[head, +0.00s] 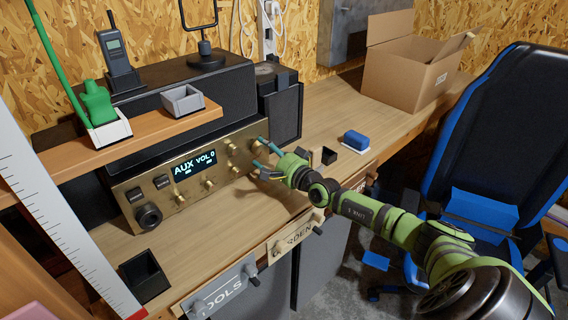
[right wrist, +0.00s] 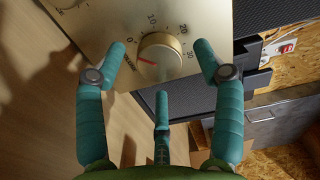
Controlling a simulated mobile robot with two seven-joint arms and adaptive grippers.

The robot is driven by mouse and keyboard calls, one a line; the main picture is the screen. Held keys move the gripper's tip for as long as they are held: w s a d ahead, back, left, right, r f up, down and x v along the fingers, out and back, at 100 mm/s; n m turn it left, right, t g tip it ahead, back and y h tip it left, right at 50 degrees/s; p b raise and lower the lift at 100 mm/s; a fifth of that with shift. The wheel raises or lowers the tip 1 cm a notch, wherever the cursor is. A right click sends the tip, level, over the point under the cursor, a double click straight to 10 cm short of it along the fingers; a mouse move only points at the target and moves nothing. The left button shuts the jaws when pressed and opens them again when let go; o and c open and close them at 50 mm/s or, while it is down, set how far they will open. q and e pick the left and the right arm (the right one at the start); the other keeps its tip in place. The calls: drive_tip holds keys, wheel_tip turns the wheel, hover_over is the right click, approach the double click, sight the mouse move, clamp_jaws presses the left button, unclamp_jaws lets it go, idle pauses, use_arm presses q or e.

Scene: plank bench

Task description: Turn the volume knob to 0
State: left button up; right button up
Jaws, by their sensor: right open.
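The volume knob (right wrist: 163,62) is a round, light metal knob on the brass front of the radio (head: 150,197). In the right wrist view its red mark points left, near the 0 end of the printed scale. The radio's display (head: 195,164) reads "AUX VOL 0". My right gripper (head: 262,153) is at the right end of the radio front. In the right wrist view its teal fingers (right wrist: 160,50) are spread on both sides of the knob, with visible gaps, and a third finger is below. My left gripper is not in view.
A blue block (head: 356,141) and a cardboard box (head: 405,75) are on the bench at right. A chair (head: 500,130) stands beside it.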

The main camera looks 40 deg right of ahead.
drive_tip(key=s, duration=0.7)
drive_tip(key=s+d, duration=0.1)
drive_tip(key=s, duration=0.3)
drive_tip(key=shift+d, duration=0.1)
idle(0.3)
